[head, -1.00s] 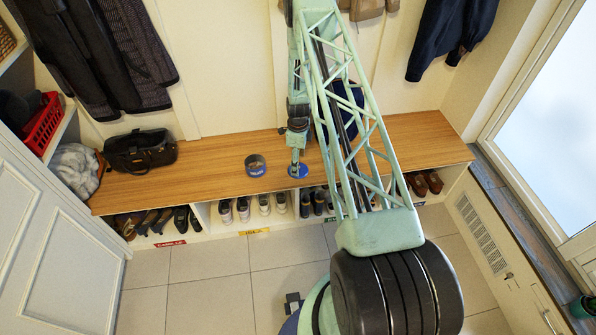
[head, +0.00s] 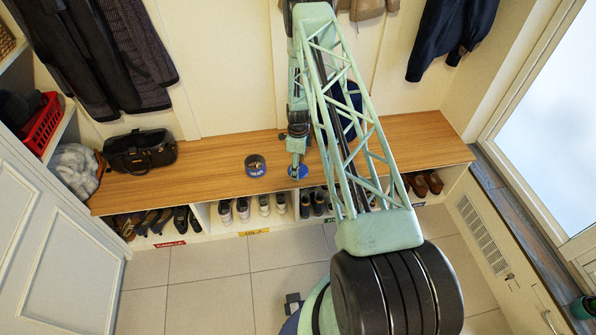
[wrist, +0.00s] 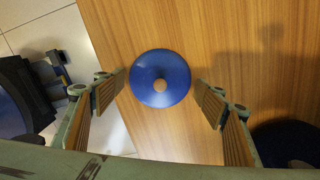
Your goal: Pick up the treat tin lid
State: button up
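The treat tin lid (head: 298,173) is a round blue disc at the front edge of the wooden bench. In the wrist view the lid (wrist: 144,70) lies flat, with a small tan knob (wrist: 160,85) near its middle. My gripper (wrist: 161,84) is open and empty, with one finger to each side of the lid and gaps between. In the head view my gripper (head: 296,158) is over the lid and partly covers it.
The bench top (head: 220,160) is clear around the tin. A black bag (head: 140,152) sits at the bench's left. Shoes fill the cubbies below. A dark blue round thing (wrist: 285,140) shows at the wrist view's lower right. Coats hang above the bench.

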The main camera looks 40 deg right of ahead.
jog(key=c, duration=1.1)
jog(key=shift+c, duration=0.7)
jog(key=shift+s, duration=0.1)
jog(key=shift+c, duration=0.3)
jog(key=shift+r, duration=0.5)
grip_shut()
notch_tip(320, 180, up, 2)
jog(key=shift+r, duration=0.15)
jog(key=s+a+r+p, duration=0.1)
jog(key=s+a, duration=0.7)
jog(key=s, duration=0.5)
jog(key=shift+s+a+r+p, duration=0.15)
jog(key=shift+s+r+p, duration=0.05)
jog(key=shift+r+p, duration=0.15)
jog(key=shift+w, duration=0.1)
